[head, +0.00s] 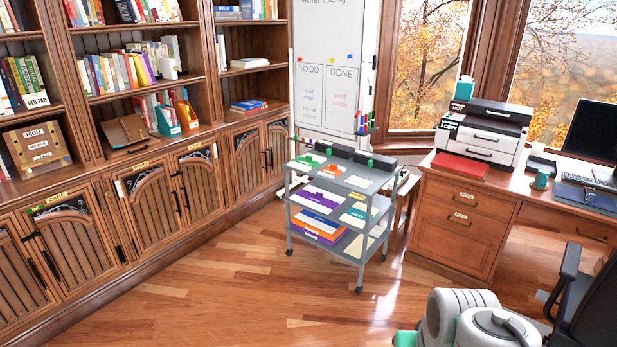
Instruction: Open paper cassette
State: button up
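The printer (488,128) is a white and black box on the desk at the upper right. Its front has two stacked white drawer fronts with dark handles, an upper one (492,137) and a lower paper cassette front (481,153). Both look flush with the body, so the cassette appears shut. The lettering on the printer's side sign is only partly readable. White rounded links of my arm (461,318) fill the bottom right, well below and in front of the desk. My gripper's fingers do not show.
A red flat folder (460,167) lies on the desk left of the printer's front. A grey wheeled cart (338,213) with papers stands left of the desk. A black chair (590,300) stands at the right edge. Wooden floor (210,285) is clear at the centre left.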

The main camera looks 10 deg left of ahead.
aim_at(505, 159)
jog(key=u, duration=0.3)
jog(key=i, duration=1.65)
jog(key=z, duration=0.2)
jog(key=k, duration=0.3)
jog(key=z, duration=0.3)
jog(key=i, duration=0.85)
jog(key=z, duration=0.9)
